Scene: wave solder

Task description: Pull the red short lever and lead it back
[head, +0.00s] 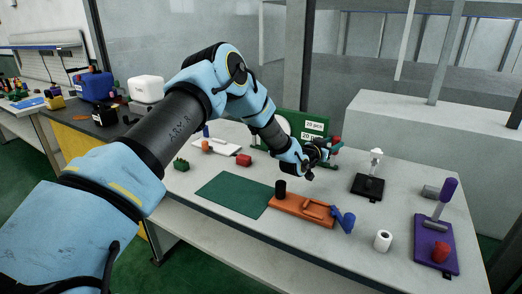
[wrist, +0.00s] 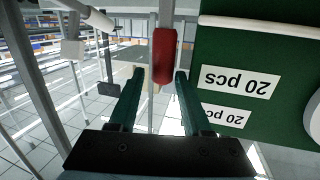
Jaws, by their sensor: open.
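The red short lever shows in the wrist view as a rounded red handle (wrist: 164,57), in the gap between my two finger ends and nearer the right one. In the head view its red end (head: 336,141) shows at the right edge of the green board (head: 290,124), beside my gripper (head: 330,151). My gripper is open; its two dark green fingers stand apart in the wrist view (wrist: 159,76), one on each side of the handle. I see no finger closed on the handle. The lever's mount is hidden.
The board carries "20 pcs" labels (wrist: 238,82). On the table are a green mat (head: 232,195), an orange fixture (head: 300,207) with a blue handle (head: 343,220), a white roll (head: 383,240), a black-based toggle clamp (head: 368,186) and a purple-based lever (head: 436,243). The front right table edge is free.

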